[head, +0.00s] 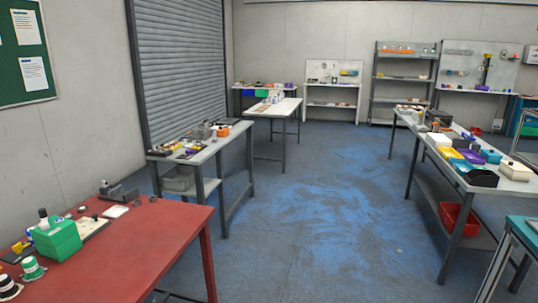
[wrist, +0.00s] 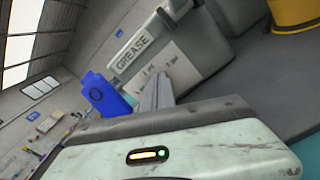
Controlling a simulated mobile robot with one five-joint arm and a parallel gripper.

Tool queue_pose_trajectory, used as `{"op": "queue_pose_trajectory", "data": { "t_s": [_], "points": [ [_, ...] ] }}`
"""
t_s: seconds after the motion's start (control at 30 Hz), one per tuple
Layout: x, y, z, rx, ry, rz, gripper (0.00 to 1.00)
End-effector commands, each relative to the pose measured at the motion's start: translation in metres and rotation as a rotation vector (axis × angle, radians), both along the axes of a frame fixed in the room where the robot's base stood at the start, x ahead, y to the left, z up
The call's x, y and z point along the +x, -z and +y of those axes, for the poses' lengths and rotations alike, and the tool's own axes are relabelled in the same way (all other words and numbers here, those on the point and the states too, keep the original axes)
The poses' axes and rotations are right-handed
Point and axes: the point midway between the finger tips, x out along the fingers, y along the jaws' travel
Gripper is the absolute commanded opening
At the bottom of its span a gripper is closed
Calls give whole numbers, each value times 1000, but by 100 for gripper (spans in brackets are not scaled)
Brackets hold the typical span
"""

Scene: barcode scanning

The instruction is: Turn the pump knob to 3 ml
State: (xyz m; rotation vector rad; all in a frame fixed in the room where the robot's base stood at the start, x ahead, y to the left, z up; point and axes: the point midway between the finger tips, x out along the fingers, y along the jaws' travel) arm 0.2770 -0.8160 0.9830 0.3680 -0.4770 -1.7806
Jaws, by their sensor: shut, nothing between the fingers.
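No pump knob or 3 ml mark can be made out in either view. In the head view a green box (head: 58,240) with a dark knob-like top stands on the red table (head: 150,248) at lower left; I cannot tell whether it is the pump. In the wrist view my gripper (wrist: 157,88) shows as narrow grey fingers beyond its pale housing. It is shut and empty. A grey container labelled GREASE (wrist: 165,55) is beyond the fingers; I cannot tell the gap. My gripper does not show in the head view.
A blue item (wrist: 103,95) and a yellow round item (wrist: 293,14) are in the wrist view. In the head view a cluttered grey table (head: 232,140) stands mid-left and a long loaded bench (head: 422,143) at right. The blue floor (head: 310,215) between them is clear.

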Motion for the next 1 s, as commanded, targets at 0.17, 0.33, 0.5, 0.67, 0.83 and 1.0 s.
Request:
{"op": "queue_pose_trajectory", "data": {
  "t_s": [0.17,0.33,0.5,0.67,0.83,1.0],
  "points": [
    [-4,4,1,0,0,0,0],
    [-5,5,1,0,0,0,0],
    [-5,5,1,0,0,0,0],
    [-6,3,2,0,1,0,0],
    [-11,-1,3,0,1,0,0],
    [-11,0,4,0,1,0,0]
  ]
}}
